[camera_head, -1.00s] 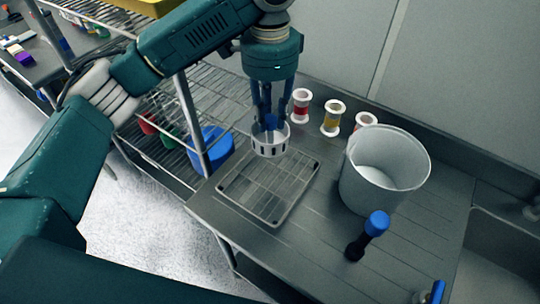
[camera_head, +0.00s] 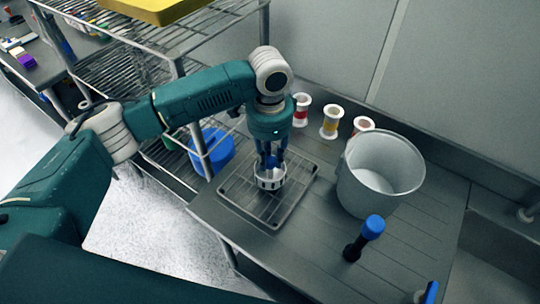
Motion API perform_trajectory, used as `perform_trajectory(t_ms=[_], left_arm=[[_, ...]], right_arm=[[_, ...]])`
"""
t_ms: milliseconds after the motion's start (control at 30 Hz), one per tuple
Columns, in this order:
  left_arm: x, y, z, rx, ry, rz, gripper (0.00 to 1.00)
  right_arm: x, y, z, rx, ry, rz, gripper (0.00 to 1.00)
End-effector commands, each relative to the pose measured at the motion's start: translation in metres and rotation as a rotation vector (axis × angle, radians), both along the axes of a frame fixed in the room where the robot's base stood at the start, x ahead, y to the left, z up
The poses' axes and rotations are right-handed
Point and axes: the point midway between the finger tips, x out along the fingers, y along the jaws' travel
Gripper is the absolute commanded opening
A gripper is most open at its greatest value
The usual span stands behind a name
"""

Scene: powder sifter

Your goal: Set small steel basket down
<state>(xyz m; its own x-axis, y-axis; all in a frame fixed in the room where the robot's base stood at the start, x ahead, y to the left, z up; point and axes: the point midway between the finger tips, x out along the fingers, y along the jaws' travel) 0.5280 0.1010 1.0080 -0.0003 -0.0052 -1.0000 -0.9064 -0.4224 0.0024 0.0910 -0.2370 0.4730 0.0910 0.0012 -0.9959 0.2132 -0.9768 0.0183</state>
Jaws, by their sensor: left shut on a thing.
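The small steel basket (camera_head: 270,180) is a light metal cup with slots round its side. It is upright at or just above the wire rack tray (camera_head: 288,206) on the steel counter; I cannot tell whether it touches. My left gripper (camera_head: 270,162) points straight down and is shut on the basket, with its blue fingers at the basket's top. The fingertips are partly hidden. My right gripper is not in view.
A large grey bucket (camera_head: 350,185) stands right of the rack. A wire shelf (camera_head: 115,65) is at the left, a sink (camera_head: 490,255) at the right.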

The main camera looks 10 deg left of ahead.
Motion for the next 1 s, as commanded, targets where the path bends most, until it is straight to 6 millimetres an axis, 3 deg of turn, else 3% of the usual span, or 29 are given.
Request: perform_trajectory(t_ms=[167, 200, 300, 667, 767, 1000], left_arm=[[0.0, 0.0, -0.001, 0.0, 0.0, 0.001, 0.0], [0.0, 0.0, -0.002, 0.0, 0.0, 0.0, 0.28], [0.0, 0.0, -0.002, 0.0, 0.0, 0.0, 0.43], [0.001, 0.0, 0.004, -0.001, -0.002, 0.001, 0.43], [0.001, 0.0, 0.016, -0.001, -0.004, 0.001, 0.43], [0.002, 0.0, 0.067, -0.002, -0.005, 0.001, 0.43]], right_arm=[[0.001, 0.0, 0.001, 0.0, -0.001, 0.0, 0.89], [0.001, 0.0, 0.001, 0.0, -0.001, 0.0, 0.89], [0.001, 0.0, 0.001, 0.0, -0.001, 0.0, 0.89], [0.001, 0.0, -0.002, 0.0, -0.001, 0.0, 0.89], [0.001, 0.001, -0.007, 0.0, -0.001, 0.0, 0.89], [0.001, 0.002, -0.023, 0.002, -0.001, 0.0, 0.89]])
